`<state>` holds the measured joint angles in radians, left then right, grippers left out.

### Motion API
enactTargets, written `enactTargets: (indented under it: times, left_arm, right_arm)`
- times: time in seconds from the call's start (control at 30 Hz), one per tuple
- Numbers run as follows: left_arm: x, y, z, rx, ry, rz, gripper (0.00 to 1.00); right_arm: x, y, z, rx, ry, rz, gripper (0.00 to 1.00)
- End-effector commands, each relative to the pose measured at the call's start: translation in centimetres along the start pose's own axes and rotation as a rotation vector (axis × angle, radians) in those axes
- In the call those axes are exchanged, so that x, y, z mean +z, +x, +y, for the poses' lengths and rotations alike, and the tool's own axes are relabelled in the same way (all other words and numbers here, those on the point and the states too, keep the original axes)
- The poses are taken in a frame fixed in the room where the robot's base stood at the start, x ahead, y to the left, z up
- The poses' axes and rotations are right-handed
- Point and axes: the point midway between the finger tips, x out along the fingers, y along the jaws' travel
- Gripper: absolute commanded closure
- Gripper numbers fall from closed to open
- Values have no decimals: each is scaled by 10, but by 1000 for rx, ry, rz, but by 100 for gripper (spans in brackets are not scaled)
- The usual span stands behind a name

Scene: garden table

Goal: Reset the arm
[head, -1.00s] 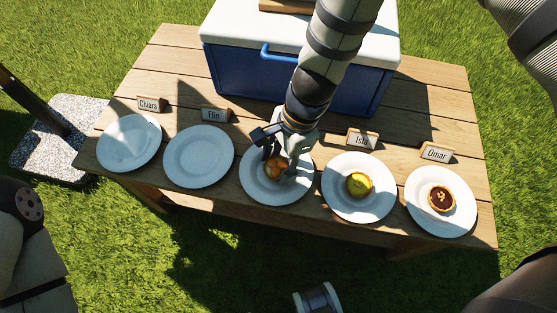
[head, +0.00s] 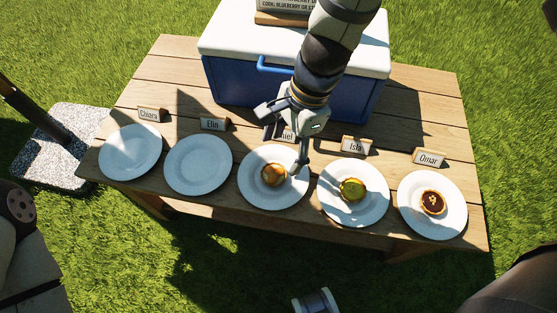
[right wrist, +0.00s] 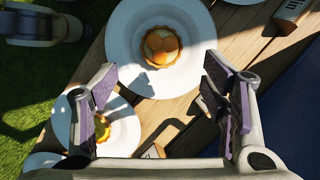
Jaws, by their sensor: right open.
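My right gripper (head: 286,148) is open and empty, above the back edge of the middle plate (head: 250,192). An orange-topped tart (head: 274,174) sits on that plate, clear of the fingers. In the right wrist view, the open gripper (right wrist: 158,92) frames the plate (right wrist: 122,45), with the tart (right wrist: 161,46) beyond the fingertips. A green-yellow tart (head: 352,190) is on the plate by the Isla card (head: 356,146). A dark tart (head: 433,203) is on the plate by the Omar card (head: 429,158). My left gripper is not in view.
Empty plates stand by the Chiara (head: 149,114) and Elin (head: 214,124) cards. A blue cooler (head: 230,82) with a white lid fills the table's back, a sign (head: 283,18) on it. My right arm partly hides the middle name card. A parasol base (head: 62,150) stands left of the table.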

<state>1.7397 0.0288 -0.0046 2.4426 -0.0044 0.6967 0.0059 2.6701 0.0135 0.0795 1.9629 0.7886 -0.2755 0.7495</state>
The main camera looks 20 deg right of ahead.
Motion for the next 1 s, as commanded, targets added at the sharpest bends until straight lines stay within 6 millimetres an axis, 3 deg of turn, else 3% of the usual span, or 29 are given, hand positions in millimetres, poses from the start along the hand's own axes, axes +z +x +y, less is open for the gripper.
enactTargets:
  times: [0.03,0.2,0.67,0.73,0.77,0.87,1.0]
  left_arm:
    - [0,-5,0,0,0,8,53]
    - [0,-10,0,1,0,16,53]
    - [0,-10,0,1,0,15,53]
    - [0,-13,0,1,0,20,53]
    - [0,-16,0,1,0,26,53]
    - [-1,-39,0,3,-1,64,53]
    - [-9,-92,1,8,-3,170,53]
  right_arm:
    - [1,-16,-1,-5,-1,2,32]
    - [0,-38,0,-2,0,1,32]
    - [0,-40,1,2,1,0,32]
    - [-4,-37,8,15,-16,13,32]
    - [-9,-34,16,31,-37,29,32]
    - [-36,-18,75,135,-219,122,32]
    - [-70,-16,194,314,-711,200,32]
